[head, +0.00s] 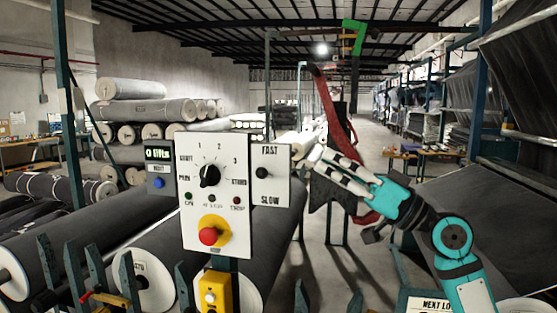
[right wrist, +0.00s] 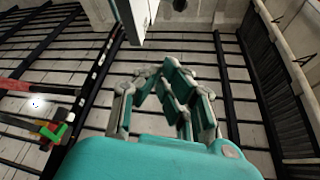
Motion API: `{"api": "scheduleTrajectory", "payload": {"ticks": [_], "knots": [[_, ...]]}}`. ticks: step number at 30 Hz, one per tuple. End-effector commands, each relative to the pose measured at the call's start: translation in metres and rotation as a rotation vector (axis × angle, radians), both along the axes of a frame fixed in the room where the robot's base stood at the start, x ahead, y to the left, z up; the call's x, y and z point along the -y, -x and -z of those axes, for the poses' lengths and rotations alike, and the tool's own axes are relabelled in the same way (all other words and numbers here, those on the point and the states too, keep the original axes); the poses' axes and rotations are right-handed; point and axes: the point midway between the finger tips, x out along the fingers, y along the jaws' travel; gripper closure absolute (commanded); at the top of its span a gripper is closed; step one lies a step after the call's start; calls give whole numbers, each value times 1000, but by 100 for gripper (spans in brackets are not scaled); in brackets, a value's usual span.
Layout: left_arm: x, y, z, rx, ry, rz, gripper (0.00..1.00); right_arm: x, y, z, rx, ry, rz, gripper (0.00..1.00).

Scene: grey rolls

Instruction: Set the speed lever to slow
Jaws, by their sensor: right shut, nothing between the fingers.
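The speed lever (head: 262,172) is a small black knob on a narrow white plate (head: 279,187). The plate reads FAST at the top and SLOW at the bottom, and the knob sits about midway between the words. My right gripper (head: 316,163) is shut and empty, just right of the plate and apart from the knob. In the right wrist view, its closed fingers (right wrist: 172,82) point toward a white panel edge (right wrist: 137,18). A dark round part (right wrist: 180,5) shows at the top edge there; I cannot tell if it is the lever. My left gripper is not in view.
The main control panel (head: 217,160), left of the lever plate, has a black dial (head: 209,176) and a red stop button (head: 208,236). A yellow box (head: 215,293) hangs below. Large grey rolls (head: 60,245) lie behind.

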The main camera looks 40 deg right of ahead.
Motion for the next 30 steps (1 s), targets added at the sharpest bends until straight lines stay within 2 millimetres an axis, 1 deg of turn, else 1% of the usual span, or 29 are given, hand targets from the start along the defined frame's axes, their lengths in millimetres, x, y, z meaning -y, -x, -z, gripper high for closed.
{"api": "scheduleTrajectory", "payload": {"ticks": [4, 8, 15, 19, 20, 21, 24, 30], "knots": [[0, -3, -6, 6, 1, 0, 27, -2, -5, -4, -1, 0, -1, 100], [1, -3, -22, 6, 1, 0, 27, -10, -18, -16, -1, 1, -1, 100], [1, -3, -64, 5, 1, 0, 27, -33, -57, -42, -3, 1, -1, 100], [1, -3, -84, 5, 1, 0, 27, -44, -77, -53, -2, 0, 0, 100], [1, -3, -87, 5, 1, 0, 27, -47, -81, -53, -3, -2, -1, 100], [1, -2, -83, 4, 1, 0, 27, -49, -79, -36, -8, -6, -3, 100], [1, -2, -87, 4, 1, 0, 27, -53, -76, -22, -6, -6, -1, 100], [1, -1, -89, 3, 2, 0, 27, -58, -75, -8, -2, -2, 1, 100]]}}
